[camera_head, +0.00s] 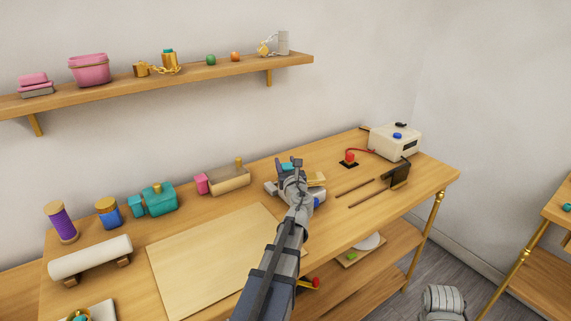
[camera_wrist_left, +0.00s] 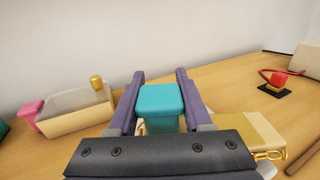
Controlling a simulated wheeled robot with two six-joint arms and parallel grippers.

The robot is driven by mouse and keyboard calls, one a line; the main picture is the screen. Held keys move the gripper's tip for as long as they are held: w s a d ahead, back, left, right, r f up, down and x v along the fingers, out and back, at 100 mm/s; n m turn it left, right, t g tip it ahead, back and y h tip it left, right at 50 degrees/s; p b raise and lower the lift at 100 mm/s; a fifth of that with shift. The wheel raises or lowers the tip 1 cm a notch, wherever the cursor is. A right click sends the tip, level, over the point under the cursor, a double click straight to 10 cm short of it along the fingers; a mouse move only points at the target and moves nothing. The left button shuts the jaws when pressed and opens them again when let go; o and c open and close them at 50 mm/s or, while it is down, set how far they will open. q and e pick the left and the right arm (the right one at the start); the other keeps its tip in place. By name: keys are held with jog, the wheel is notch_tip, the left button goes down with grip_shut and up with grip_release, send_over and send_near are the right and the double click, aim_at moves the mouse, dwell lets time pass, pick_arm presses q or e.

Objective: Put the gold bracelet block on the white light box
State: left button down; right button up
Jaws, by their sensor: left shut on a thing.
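My left gripper (camera_head: 289,166) is shut on a teal block (camera_wrist_left: 160,100), which sits between its two fingers in the left wrist view. A gold block (camera_wrist_left: 257,132) with a gold chain lies just right of the gripper in that view; it shows partly behind the gripper in the head view (camera_head: 317,179). Pale surfaces show under and beside the gripper, mostly hidden by it, and I cannot tell whether they belong to the light box. A white box (camera_head: 395,141) with a blue knob stands at the table's far right end.
A tan tray (camera_head: 229,178) with a pink block is left of the gripper. A red button (camera_head: 350,156) on a black base and dark rods (camera_head: 368,193) are to its right. A pale board (camera_head: 212,250) lies in front. A wall shelf (camera_head: 200,79) holds several items.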

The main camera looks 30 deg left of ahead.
pick_arm(q)
jog(key=shift+f+b, duration=0.55)
jog(key=shift+b, duration=0.05)
dwell(0.3)
jog(key=shift+c, duration=1.2)
grip_release()
jog(key=v, duration=0.7)
jog(key=shift+s+d, duration=0.3)
